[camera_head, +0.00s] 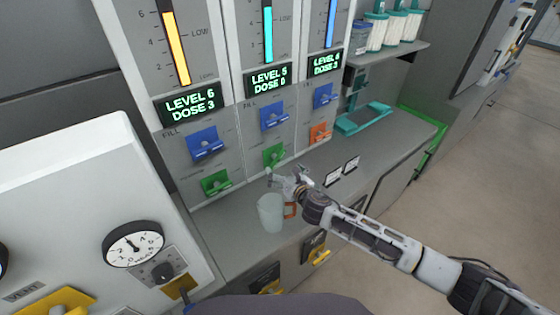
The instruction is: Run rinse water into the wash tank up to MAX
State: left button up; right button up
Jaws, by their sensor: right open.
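Three panels stand side by side, each with a level column, a lit display and levers. The left column (176,48) is yellow and its display (188,104) reads LEVEL 6 DOSE 3. The middle display (268,80) reads LEVEL 5 DOSE 0. The right display (325,64) appears to read LEVEL 6 DOSE 3. Blue levers sit below at left (205,144), middle (273,116) and right (323,96). My right gripper (271,177) is open just below the middle green lever (274,155), above a pale jug (271,213). I cannot identify the wash tank or a MAX mark.
The jug stands on the grey counter (240,237), its orange handle close to my right wrist. Another green lever (215,182) and an orange lever (320,132) are on the panels. A round dial (133,243) and a yellow vent handle (66,302) are at lower left.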

aim_at(278, 160)
jog(key=shift+w+d+f+n+h, duration=0.15)
jog(key=shift+d+n, duration=0.15)
jog(key=shift+n, duration=1.5)
jog(key=shift+s+d+f+n+h, duration=0.1)
jog(key=shift+d+n, duration=0.15)
jog(key=shift+n, duration=1.55)
jog(key=shift+w+d+f+n+h, duration=0.15)
jog(key=shift+d+n, duration=0.15)
jog(key=shift+n, duration=1.5)
jog(key=shift+s, duration=0.1)
jog(key=shift+x, duration=2.85)
jog(key=shift+b+x, duration=0.6)
jog(key=shift+x, duration=2.55)
jog(key=shift+r, duration=0.1)
